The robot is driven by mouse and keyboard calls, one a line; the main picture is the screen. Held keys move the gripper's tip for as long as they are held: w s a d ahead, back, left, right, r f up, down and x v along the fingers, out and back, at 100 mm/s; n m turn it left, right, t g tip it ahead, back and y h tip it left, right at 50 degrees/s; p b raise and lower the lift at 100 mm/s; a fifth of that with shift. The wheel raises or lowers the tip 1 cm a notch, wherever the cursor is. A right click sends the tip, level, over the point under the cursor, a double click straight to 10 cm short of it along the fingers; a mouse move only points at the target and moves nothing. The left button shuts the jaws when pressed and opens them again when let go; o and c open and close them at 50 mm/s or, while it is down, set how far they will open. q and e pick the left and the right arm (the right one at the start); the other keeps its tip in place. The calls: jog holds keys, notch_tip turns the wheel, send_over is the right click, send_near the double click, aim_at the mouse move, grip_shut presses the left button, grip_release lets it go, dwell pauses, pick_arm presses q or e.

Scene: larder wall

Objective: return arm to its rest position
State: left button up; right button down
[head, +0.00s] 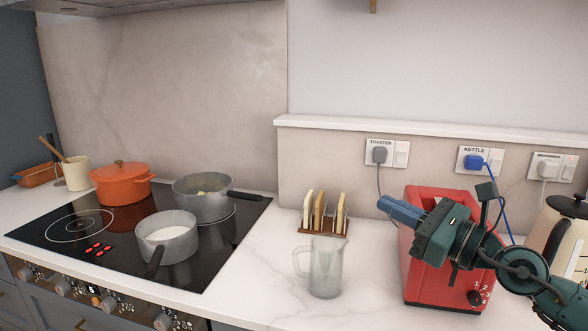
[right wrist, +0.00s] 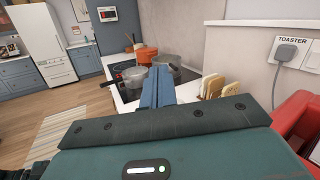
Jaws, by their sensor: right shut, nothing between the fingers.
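My right gripper (head: 400,209) reaches in from the right in the head view, in front of the upper part of the red toaster (head: 428,262). Its blue fingers are shut together with nothing between them, pointing left. In the right wrist view the closed fingers (right wrist: 156,88) point towards the hob and pots. My left gripper is in neither view. My right arm hides part of the toaster and part of the counter beside the kettle.
A glass jug (head: 326,268) and a toast rack (head: 323,229) stand left of the toaster. A cream kettle (head: 562,238) stands at the right. The hob (head: 120,240) holds two grey pans and an orange pot (head: 122,184). Plugs and cords hang behind.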

jog(key=s+d+f+m+t+h, duration=0.15)
jog(key=f+m+h, duration=0.4)
jog(key=m, duration=0.65)
jog(key=s+d+f+m+h, duration=0.3)
jog(key=f+m+h, duration=0.25)
jog(key=m, duration=0.55)
jog(key=s+d+f+m+t+h, duration=0.15)
jog(key=f+m+h, duration=0.4)
jog(key=m, duration=0.65)
jog(key=s+a+f+m+g+y, duration=0.2)
jog(key=s+f+m+g, duration=0.4)
jog(key=s+f, duration=0.4)
jog(key=s+a+f+m+g+y, duration=0.1)
jog(key=s+a+f+m+g, duration=0.15)
jog(key=s+f+g, duration=0.8)
jog(key=w+a+f+t+y+p, duration=0.1)
jog(key=a+t, duration=0.4)
jog(key=t, duration=0.5)
jog(key=shift+w+a+f+y+p, duration=0.15)
jog(key=shift+w+a+y+p, duration=0.2)
jog(key=shift+w+y+p, duration=0.7)
jog(key=shift+w, duration=0.2)
